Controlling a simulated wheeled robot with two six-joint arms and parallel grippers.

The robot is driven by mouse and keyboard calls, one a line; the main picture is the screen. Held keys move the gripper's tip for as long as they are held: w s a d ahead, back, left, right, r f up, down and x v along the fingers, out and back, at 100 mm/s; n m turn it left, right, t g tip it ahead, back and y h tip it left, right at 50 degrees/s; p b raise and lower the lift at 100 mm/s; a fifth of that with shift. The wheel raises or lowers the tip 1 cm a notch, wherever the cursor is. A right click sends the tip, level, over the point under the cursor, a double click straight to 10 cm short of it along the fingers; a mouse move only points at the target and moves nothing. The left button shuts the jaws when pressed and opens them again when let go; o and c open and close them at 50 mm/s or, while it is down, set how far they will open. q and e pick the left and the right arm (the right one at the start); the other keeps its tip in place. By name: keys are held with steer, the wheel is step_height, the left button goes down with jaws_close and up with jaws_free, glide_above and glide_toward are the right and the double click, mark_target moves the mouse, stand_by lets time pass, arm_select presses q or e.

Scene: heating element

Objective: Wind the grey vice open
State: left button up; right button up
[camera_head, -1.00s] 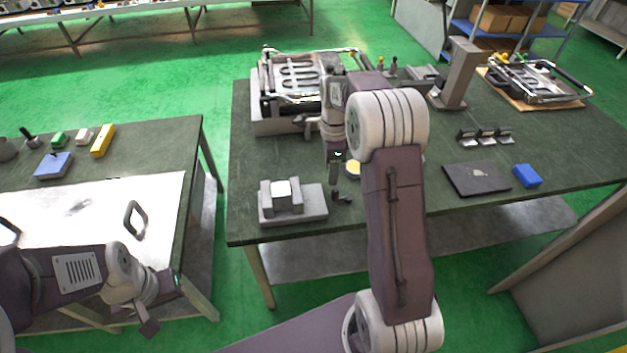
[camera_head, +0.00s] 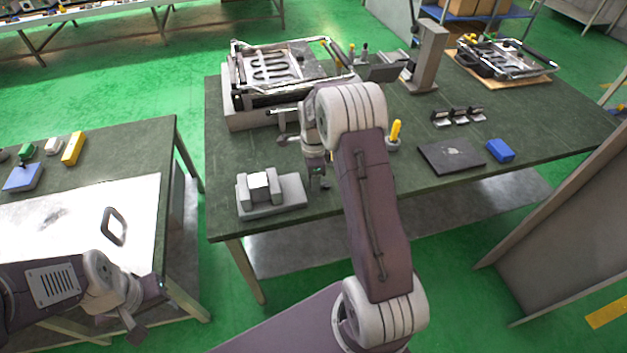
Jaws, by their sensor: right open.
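The grey vice (camera_head: 285,200) stands near the front left corner of the green-topped table, with a pale block (camera_head: 259,183) between its jaws. My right gripper (camera_head: 318,182) is open and points down just right of the vice, at its screw-handle end. The gripper hides most of the handle, and I cannot tell whether the fingers touch it. My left gripper (camera_head: 140,312) hangs low at the left, in front of the other table and far from the vice. Its fingers are too unclear to tell open from shut.
A heating-element fixture (camera_head: 275,75) stands behind my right arm. A dark plate (camera_head: 450,156), a blue block (camera_head: 500,150) and a yellow-handled tool (camera_head: 395,132) in a holder lie to the right. The tabletop (camera_head: 235,150) is clear directly behind the vice.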

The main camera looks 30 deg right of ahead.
jaws_close()
steer(key=shift+s+r+n, duration=0.1)
steer(key=shift+r+n, duration=0.05)
steer(key=shift+n, duration=0.15)
